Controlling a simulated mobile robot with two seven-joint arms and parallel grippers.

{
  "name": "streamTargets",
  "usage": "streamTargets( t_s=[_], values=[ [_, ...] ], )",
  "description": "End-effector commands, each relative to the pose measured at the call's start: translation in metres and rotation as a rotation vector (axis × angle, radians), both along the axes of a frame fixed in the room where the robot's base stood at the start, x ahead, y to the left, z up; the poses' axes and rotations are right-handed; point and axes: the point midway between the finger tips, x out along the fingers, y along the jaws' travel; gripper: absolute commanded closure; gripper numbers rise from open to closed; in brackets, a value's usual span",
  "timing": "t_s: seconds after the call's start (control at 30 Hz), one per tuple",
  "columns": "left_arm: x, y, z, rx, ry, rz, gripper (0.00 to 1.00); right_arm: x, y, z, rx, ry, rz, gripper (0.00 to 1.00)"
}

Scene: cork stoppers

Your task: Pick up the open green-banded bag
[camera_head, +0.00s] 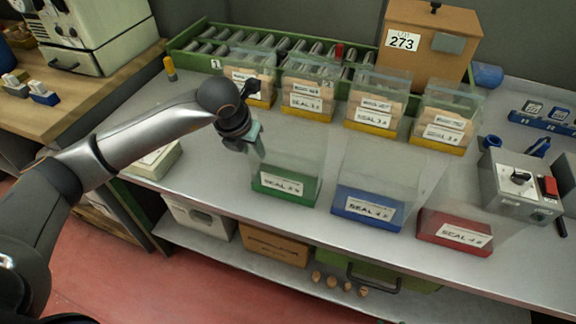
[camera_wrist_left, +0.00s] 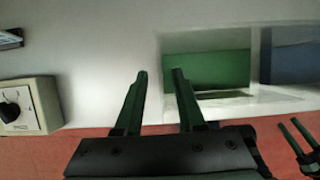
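The green-banded bag (camera_head: 284,188) stands upright on the grey bench, with clear walls above a labelled green base. It looks empty. In the left wrist view its green band (camera_wrist_left: 206,70) shows to the right of my fingers. My left gripper (camera_head: 260,152) is at the bag's upper left in the head view, pointing down; contact cannot be told. The left wrist view shows the left fingers (camera_wrist_left: 159,72) apart with nothing between them. What looks like my right gripper (camera_wrist_left: 287,121) shows at the lower right edge of that view, its fingers apart.
A blue-banded bag (camera_head: 366,206) and a red-banded one (camera_head: 453,232) stand to the right. Several filled yellow-banded bags (camera_head: 305,112) stand behind. A control box (camera_head: 518,186) is at the right, and a pale box (camera_head: 153,160) at the left.

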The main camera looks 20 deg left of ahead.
Motion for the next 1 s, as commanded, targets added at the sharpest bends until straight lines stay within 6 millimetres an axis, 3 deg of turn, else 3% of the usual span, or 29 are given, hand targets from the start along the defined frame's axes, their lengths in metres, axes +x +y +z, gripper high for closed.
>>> streamTargets(
  t_s=[0.2, 0.5, 0.87, 1.0],
  values=[
    [0.009, -0.004, -0.030, 0.000, 0.004, 0.001, 0.61, -0.002, -0.002, 0.000, -0.004, 0.001, -0.004, 0.50],
    [0.012, -0.004, -0.035, 0.000, 0.000, 0.000, 0.61, -0.004, -0.003, -0.001, -0.004, 0.005, -0.004, 0.50],
    [0.012, -0.004, -0.034, 0.000, 0.001, 0.000, 1.00, -0.004, -0.003, 0.000, -0.004, 0.006, -0.004, 0.50],
    [0.012, -0.004, -0.034, 0.000, 0.001, 0.000, 1.00, -0.003, -0.002, 0.000, -0.003, 0.005, -0.003, 0.50]
  ],
)
